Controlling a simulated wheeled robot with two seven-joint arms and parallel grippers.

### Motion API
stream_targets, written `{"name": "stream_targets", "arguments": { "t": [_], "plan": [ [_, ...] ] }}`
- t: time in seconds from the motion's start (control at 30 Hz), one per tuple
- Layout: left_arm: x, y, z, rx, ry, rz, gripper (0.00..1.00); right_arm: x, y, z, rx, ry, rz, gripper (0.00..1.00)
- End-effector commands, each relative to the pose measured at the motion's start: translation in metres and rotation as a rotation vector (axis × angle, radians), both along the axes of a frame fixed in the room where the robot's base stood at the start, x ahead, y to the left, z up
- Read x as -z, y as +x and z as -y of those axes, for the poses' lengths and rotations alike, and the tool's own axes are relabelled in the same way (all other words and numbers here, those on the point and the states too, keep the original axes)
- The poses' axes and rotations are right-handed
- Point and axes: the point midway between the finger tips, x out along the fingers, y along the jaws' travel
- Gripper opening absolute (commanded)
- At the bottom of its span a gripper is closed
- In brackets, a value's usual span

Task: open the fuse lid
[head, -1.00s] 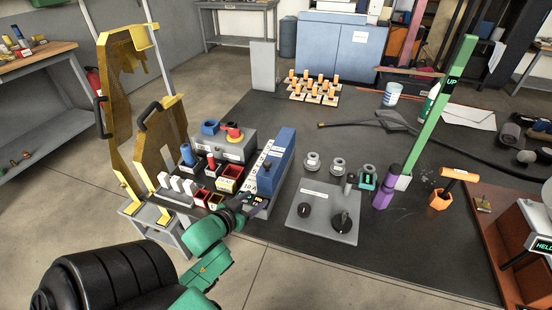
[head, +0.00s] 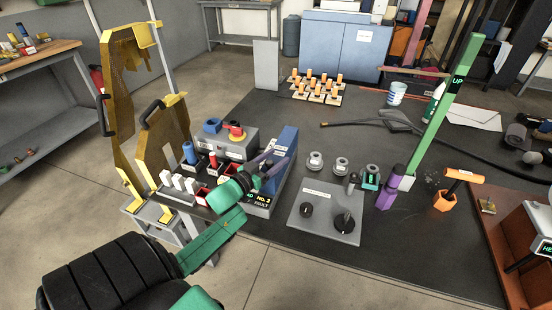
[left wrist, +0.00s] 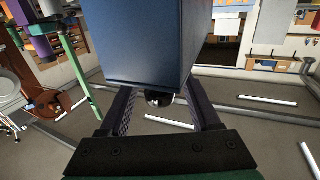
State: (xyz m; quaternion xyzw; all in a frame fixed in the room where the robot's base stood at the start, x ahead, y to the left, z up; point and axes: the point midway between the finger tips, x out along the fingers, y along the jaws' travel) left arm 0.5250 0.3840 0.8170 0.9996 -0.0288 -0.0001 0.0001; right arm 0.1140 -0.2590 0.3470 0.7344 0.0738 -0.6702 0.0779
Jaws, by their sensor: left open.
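The blue fuse lid (head: 286,142) stands upright on the grey fuse unit at the table's left side, and looks closed. My left gripper (head: 266,156) is at its left face, with the fingers apart and pointing at it. In the left wrist view the large blue block (left wrist: 145,45) fills the top middle, just beyond the open fingers (left wrist: 160,95). A small dark, shiny round knob (left wrist: 159,98) shows below the block, between the fingertips. I cannot tell whether the fingers touch anything. My right gripper is out of view.
A grey box with a red button (head: 236,131) stands behind the gripper. White blocks (head: 178,182) and small bins are to its left, beside a yellow guard (head: 165,145). A grey plate with black knobs (head: 326,211) lies to the right.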

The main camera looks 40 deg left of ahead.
Motion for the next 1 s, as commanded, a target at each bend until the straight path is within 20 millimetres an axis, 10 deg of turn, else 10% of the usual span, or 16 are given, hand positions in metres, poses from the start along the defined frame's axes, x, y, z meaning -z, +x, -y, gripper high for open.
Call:
{"name": "stream_targets", "arguments": {
  "t": [0.3,0.5,1.0],
  "plan": [
    [0.0,0.0066,0.0003,-0.001,0.0,-0.001,0.64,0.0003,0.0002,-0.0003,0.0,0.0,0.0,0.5],
    [0.0,0.0064,0.0004,-0.001,0.0,-0.001,0.0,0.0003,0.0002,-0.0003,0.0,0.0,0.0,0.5],
    [0.0002,0.0062,0.0005,0.0,0.0,-0.001,0.0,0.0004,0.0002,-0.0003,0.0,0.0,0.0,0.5]
  ]
}}
